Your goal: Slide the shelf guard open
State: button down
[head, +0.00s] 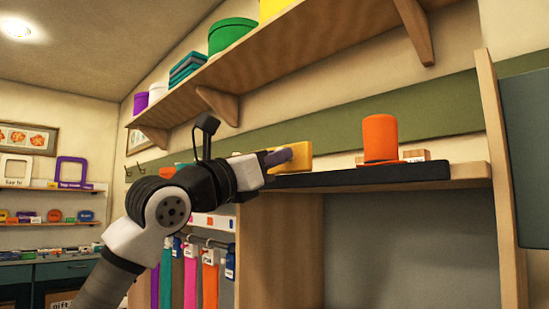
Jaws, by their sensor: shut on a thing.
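A long black strip (375,177), which looks like the shelf guard, runs along the front edge of the middle shelf. A yellow block (303,155) stands at its left end; I cannot tell whether the two are joined. My gripper (279,157) reaches in from the left and is shut on the yellow block. The fingers hide part of the block's left side. An orange cylinder (380,138) stands upright on the shelf behind the strip, right of my gripper and apart from it.
A wooden upper shelf (290,50) with brackets hangs above my arm, holding a green tub (231,35) and teal stacked items (187,68). A wooden upright (502,180) closes the right side. Coloured hanging strips (191,275) are below my gripper. Open space lies under the middle shelf.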

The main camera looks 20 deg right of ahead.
jog(key=shift+w+a, duration=0.25)
jog(key=shift+w, duration=0.45)
jog(key=c, duration=1.1)
grip_release()
jog(key=shift+c, duration=0.2)
jog(key=b+v, duration=0.5)
jog(key=v, duration=0.9)
jog(key=shift+d+r, duration=0.1)
